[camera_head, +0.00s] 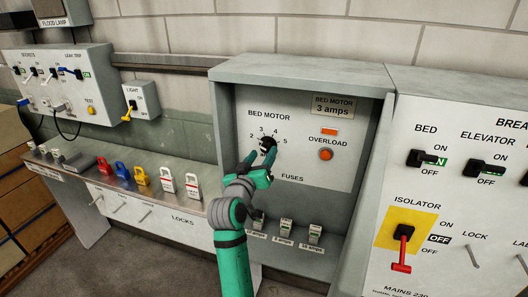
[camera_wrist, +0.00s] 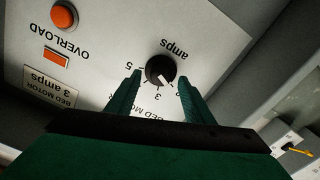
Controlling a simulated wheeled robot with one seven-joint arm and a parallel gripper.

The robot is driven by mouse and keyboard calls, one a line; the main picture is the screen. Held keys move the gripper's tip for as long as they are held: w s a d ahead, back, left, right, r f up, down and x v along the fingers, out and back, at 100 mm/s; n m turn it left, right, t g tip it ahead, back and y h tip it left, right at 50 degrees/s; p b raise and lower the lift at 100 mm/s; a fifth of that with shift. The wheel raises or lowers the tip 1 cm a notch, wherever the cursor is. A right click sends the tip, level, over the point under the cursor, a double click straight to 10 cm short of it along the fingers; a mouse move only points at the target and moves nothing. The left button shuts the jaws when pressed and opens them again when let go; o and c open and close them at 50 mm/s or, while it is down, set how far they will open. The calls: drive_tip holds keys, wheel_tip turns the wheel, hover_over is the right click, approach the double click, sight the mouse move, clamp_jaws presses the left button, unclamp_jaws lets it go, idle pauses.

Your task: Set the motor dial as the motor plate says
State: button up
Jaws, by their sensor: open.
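The black motor dial (camera_head: 268,143) is on the grey bed motor panel, under the words BED MOTOR, with numbers 2 to 5 around it. It also shows in the wrist view (camera_wrist: 160,68), upside down, with a white mark on its face; I cannot tell surely which number it points at. The motor plate (camera_head: 332,106) at the panel's upper right reads "BED MOTOR 3 amps". My gripper (camera_head: 263,154) is open at the dial; in the wrist view its two green fingers (camera_wrist: 159,80) are on either side of the dial. Contact is unclear.
An orange overload button (camera_head: 325,154) and an orange lamp (camera_head: 329,131) are right of the dial. Fuses (camera_head: 286,231) stand on the ledge below. The panel is recessed in a grey box (camera_head: 300,72). The breaker panel with a red isolator handle (camera_head: 402,250) is at right; coloured locks (camera_head: 140,176) are at left.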

sight(267, 147)
drive_tip(key=shift+x, duration=1.4)
drive_tip(key=shift+a, duration=0.1)
drive_tip(key=shift+c, duration=0.2)
drive_tip(key=c, duration=1)
drive_tip(key=shift+m, duration=0.3)
drive_tip(key=m, duration=0.3)
drive_tip(key=shift+m, duration=0.4)
drive_tip(key=m, duration=0.4)
drive_tip(key=shift+m, duration=0.3)
